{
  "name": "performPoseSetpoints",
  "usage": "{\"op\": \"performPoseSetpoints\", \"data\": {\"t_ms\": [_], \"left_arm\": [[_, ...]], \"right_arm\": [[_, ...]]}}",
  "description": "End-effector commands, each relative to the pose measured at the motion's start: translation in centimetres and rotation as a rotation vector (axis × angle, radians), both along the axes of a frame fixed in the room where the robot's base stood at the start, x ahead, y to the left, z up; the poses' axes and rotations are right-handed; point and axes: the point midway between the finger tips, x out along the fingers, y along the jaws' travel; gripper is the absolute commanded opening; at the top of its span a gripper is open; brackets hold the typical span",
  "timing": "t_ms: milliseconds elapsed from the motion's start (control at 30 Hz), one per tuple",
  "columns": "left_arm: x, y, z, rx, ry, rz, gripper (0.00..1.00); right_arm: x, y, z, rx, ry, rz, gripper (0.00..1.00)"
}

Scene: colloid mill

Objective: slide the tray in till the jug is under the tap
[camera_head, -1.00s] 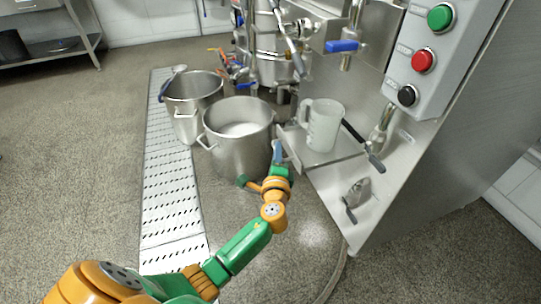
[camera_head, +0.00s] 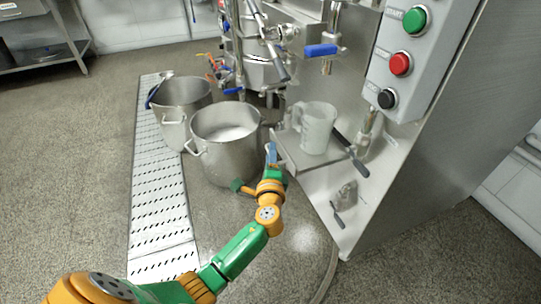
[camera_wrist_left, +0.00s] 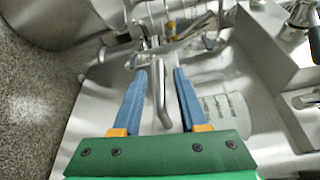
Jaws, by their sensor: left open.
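A translucent jug (camera_head: 318,130) stands upright on a grey metal tray (camera_head: 287,151) at the machine's side. The tap (camera_head: 327,66) with a blue lever shows above the jug in the head view; I cannot tell whether the jug is directly below its outlet. My left gripper (camera_head: 271,153) is at the tray's left front edge. In the left wrist view, its blue fingers (camera_wrist_left: 160,98) are spread apart, with a bent metal bar (camera_wrist_left: 162,92) showing between them. The marked jug (camera_wrist_left: 228,112) shows right of the fingers. I cannot tell whether either finger touches the bar.
Two steel pots (camera_head: 228,150) stand on the floor left of the tray, the nearer one close to my left arm. A black-handled lever (camera_head: 351,154) sticks out right of the jug. The control box (camera_head: 398,65) is above right. Open floor lies at the front left.

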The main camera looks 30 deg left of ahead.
Motion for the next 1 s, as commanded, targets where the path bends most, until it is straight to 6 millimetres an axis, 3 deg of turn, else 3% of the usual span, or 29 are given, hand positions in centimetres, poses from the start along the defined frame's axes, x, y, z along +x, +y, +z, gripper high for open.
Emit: {"op": "performPoseSetpoints", "data": {"t_ms": [167, 400, 500, 933, 1000], "left_arm": [[-0.6, -0.4, 0.1, 0.000, 0.002, -0.002, 0.42], [-5.1, -2.6, 0.6, -0.002, 0.001, -0.001, 0.42], [-6.1, -3.1, 0.6, -0.001, 0.001, -0.001, 0.42], [-6.4, -3.2, 0.6, -0.002, -0.001, 0.000, 0.42], [-6.7, -3.0, -0.4, -0.038, 0.020, 0.006, 0.42]], "right_arm": [[-0.2, 0.0, -0.2, -0.002, 0.007, 0.002, 0.50], [-1.3, -0.3, -2.9, -0.009, 0.028, 0.004, 0.50], [-1.5, -0.3, -3.4, -0.009, 0.030, 0.005, 0.50], [-1.5, -0.4, -3.7, -0.009, 0.029, 0.004, 0.50], [-1.5, -0.4, -3.6, -0.009, 0.029, 0.004, 0.50]]}}
